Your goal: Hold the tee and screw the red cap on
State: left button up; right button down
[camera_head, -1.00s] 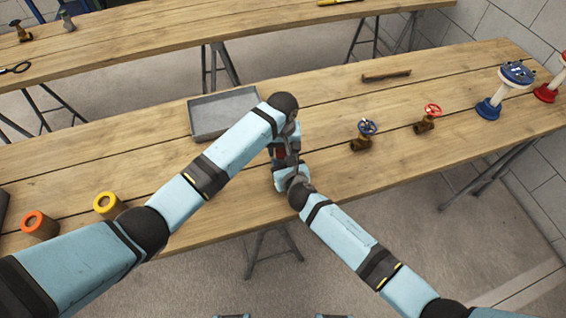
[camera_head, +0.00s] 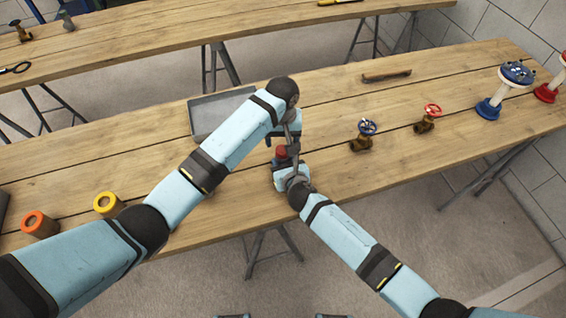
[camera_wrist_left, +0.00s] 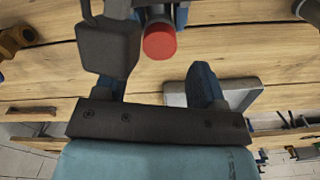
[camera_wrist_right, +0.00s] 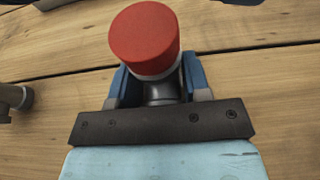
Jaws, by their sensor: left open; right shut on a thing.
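The red cap (camera_wrist_right: 145,38) sits on top of the grey metal tee (camera_wrist_right: 158,91) in the right wrist view and looks slightly tilted. It also shows in the head view (camera_head: 281,153) and the left wrist view (camera_wrist_left: 160,42). My right gripper (camera_wrist_right: 153,80) is shut on the tee below the cap and holds it near the table's front edge. Most of the tee is hidden by the cap and fingers. My left gripper (camera_wrist_left: 160,75) is open and empty, apart from the cap. I cannot tell how far the cap is threaded.
A grey tray (camera_head: 194,121) lies behind my left forearm. Two valves with blue (camera_head: 367,127) and red (camera_head: 432,110) handwheels stand to the right. Orange (camera_head: 40,225) and yellow (camera_head: 107,204) rolls stand at left.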

aim_at(282, 149)
pick_arm(q)
notch_tip(282, 149, up, 3)
jog(key=n, duration=0.2)
jog(key=shift+d+n, duration=0.1)
jog(key=shift+n, duration=0.2)
jog(key=shift+r+n, duration=0.25)
jog(key=shift+n, duration=0.15)
jog(key=shift+f, duration=4.05)
jog(key=shift+c, duration=0.2)
jog(key=c, duration=0.9)
jog(key=m, duration=0.3)
jog(key=o, duration=1)
